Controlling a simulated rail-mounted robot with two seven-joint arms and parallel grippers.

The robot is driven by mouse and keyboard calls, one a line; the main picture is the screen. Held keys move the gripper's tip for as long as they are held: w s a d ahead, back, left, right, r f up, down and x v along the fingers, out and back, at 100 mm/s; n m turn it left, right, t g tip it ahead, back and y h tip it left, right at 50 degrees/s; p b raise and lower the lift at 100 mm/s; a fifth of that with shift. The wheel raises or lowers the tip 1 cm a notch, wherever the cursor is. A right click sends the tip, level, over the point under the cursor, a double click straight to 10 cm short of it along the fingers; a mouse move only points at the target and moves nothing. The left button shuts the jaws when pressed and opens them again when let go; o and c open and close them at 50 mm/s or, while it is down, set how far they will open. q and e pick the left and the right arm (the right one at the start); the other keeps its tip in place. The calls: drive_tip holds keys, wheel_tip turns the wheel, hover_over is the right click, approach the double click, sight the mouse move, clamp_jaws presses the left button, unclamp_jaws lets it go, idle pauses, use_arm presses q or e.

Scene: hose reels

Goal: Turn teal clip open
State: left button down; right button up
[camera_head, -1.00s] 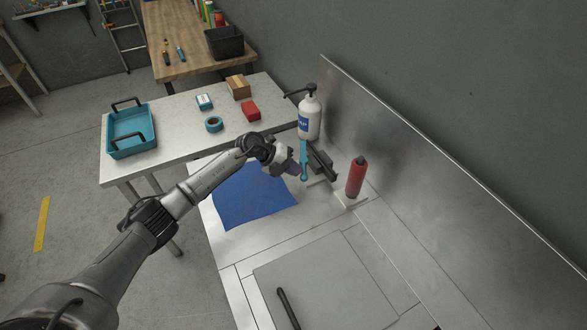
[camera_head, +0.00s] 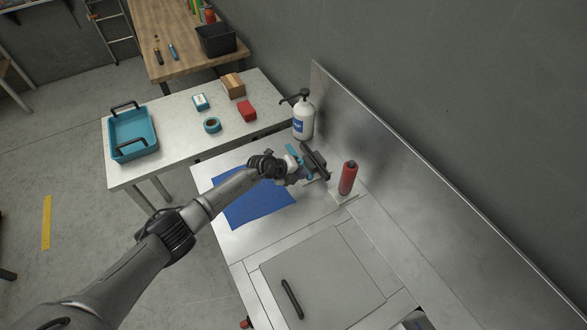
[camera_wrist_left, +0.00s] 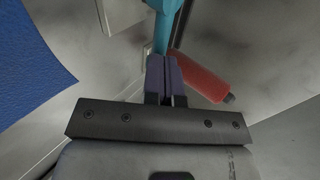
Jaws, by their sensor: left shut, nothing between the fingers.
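The teal clip (camera_head: 293,151) is a slim bar beside a dark block (camera_head: 315,162) near the back of the metal worktop. It slants up and to the left in the head view. The teal bar (camera_wrist_left: 166,22) also shows at the top of the left wrist view. My left gripper (camera_head: 301,178) is at the clip's lower end, partly hiding it. Its purple fingers (camera_wrist_left: 164,72) are shut with nothing between them. Their tips overlap the teal bar's near end in the wrist view; I cannot tell whether they touch. My right gripper is not in view.
A red bottle (camera_head: 348,178) stands just right of the clip, close to my left fingers. A white pump bottle (camera_head: 303,121) stands behind. A blue mat (camera_head: 258,207) lies flat at left. A metal backsplash (camera_head: 420,178) bounds the right side. The front panel (camera_head: 330,270) carries a handle.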

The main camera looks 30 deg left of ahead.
use_arm(q)
drive_tip(key=shift+f, duration=0.1)
drive_tip(key=shift+s+r, duration=0.2)
drive_tip(key=s+f+p+v, duration=0.1)
drive_tip(key=p+v, duration=0.5)
drive_tip(key=v, duration=0.7)
drive_tip(key=shift+s+a+f, duration=0.1)
drive_tip(key=shift+a+f, duration=0.05)
drive_tip(key=shift+f, duration=0.05)
